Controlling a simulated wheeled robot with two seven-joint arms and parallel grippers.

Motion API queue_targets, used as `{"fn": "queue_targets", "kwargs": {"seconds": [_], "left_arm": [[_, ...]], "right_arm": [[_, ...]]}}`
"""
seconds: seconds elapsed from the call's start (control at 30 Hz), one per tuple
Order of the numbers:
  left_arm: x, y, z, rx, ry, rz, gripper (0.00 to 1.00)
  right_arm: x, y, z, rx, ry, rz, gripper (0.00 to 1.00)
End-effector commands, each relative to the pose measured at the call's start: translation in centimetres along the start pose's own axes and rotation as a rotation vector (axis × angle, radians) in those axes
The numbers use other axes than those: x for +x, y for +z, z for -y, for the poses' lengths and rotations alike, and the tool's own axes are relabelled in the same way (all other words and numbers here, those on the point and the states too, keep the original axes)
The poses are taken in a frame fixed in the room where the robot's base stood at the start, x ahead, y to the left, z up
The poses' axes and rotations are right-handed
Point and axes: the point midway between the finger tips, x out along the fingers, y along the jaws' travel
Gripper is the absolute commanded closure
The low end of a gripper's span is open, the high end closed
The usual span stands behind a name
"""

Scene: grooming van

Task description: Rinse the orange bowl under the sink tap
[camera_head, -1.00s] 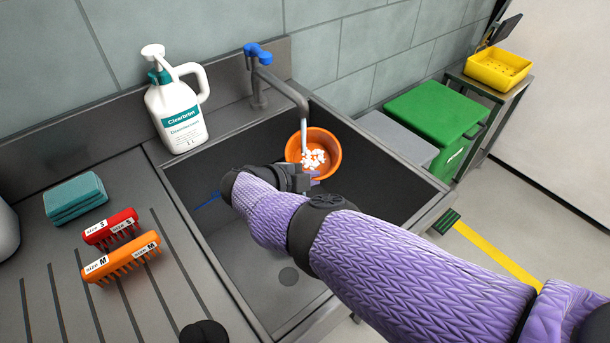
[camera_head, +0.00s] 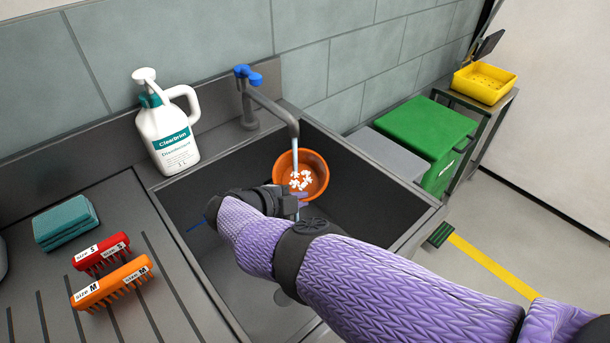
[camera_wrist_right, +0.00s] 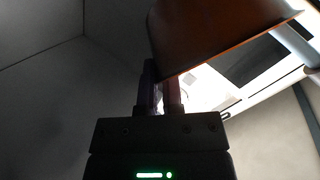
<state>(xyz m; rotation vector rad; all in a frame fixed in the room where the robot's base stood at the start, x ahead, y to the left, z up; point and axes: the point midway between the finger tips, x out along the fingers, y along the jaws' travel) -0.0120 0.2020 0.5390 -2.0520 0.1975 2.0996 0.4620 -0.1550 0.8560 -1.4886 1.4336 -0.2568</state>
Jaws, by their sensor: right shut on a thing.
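The orange bowl (camera_head: 317,166) is in the sink under the tap (camera_head: 277,108), with white bits inside it. A pale stream of water runs from the spout into the bowl. My right gripper (camera_head: 298,199) is at the bowl's near side and is shut on its rim. The right wrist view shows the bowl's dark underside (camera_wrist_right: 205,35) just above the two fingers (camera_wrist_right: 162,92). My sleeve and wrist hide part of the sink (camera_head: 345,190). My left gripper is not in view.
A disinfectant pump bottle (camera_head: 168,135) stands on the sink's back left ledge. A green-lidded bin (camera_head: 425,125) and a yellow basket (camera_head: 490,82) are to the right.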

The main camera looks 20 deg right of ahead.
Motion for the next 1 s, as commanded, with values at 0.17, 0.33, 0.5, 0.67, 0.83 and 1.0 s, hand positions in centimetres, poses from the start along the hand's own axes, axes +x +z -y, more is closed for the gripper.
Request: {"fn": "queue_targets", "kwargs": {"seconds": [0.17,0.33,0.5,0.67,0.83,1.0], "left_arm": [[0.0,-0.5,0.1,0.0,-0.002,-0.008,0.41],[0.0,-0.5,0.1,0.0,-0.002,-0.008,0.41],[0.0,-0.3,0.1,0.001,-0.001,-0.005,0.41],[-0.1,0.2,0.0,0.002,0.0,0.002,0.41],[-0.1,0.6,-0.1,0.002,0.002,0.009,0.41],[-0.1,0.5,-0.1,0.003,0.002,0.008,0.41]], "right_arm": [[0.0,0.0,0.0,0.0,0.0,0.0,1.0],[0.3,-0.1,0.2,0.001,-0.001,0.0,1.0],[0.9,-0.2,0.5,0.001,-0.002,-0.001,1.0],[1.1,-0.3,0.6,0.001,-0.001,0.001,1.0],[1.0,-0.3,0.5,0.001,-0.001,0.001,1.0],[0.7,-0.1,0.3,0.0,-0.001,0.001,1.0]]}}
